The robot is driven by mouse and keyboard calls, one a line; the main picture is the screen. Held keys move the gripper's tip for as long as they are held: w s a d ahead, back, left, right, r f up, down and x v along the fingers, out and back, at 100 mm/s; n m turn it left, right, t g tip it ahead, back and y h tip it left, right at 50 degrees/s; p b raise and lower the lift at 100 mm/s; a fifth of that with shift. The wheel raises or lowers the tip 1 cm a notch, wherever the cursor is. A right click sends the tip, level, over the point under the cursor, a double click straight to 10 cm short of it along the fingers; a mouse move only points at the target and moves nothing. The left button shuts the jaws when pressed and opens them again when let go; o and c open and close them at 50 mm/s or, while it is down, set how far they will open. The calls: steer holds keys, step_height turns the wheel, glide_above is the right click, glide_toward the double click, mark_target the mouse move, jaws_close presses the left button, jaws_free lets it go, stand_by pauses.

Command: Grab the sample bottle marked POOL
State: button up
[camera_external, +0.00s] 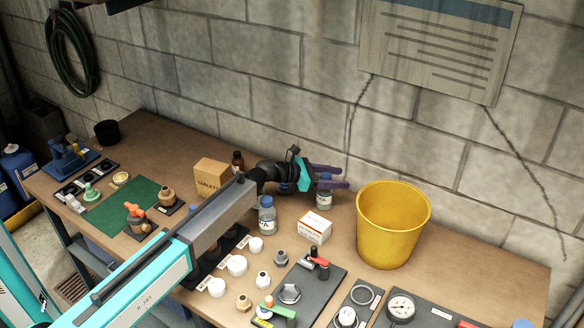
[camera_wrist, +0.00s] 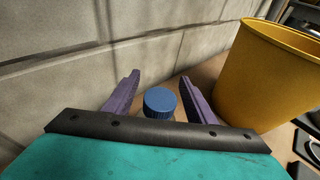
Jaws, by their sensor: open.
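A small clear bottle with a blue cap and a pale label (camera_external: 324,198) stands upright on the bench near the wall. Its label is too small to read, and my fingers partly cover its top. My gripper (camera_external: 345,177) is open, with its purple fingers at the height of the cap. In the wrist view the blue cap (camera_wrist: 160,102) sits between the two open fingers (camera_wrist: 159,78), with a gap on each side. Another blue-capped bottle (camera_external: 266,217) stands to the left, nearer the camera; its label is only partly readable.
A yellow bucket (camera_external: 393,226) stands close to the right of the bottle. A white box (camera_external: 314,228) lies in front of it. A carton marked TABLETS (camera_external: 211,176) and a brown bottle (camera_external: 238,161) are to the left. The block wall (camera_external: 300,110) is close behind.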

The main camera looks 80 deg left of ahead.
jaws_close()
steer(key=shift+r, duration=0.15)
stand_by(0.4)
step_height(320, 180, up, 10)
steer(key=b, duration=0.1)
steer(key=shift+b, duration=0.4)
stand_by(0.6)
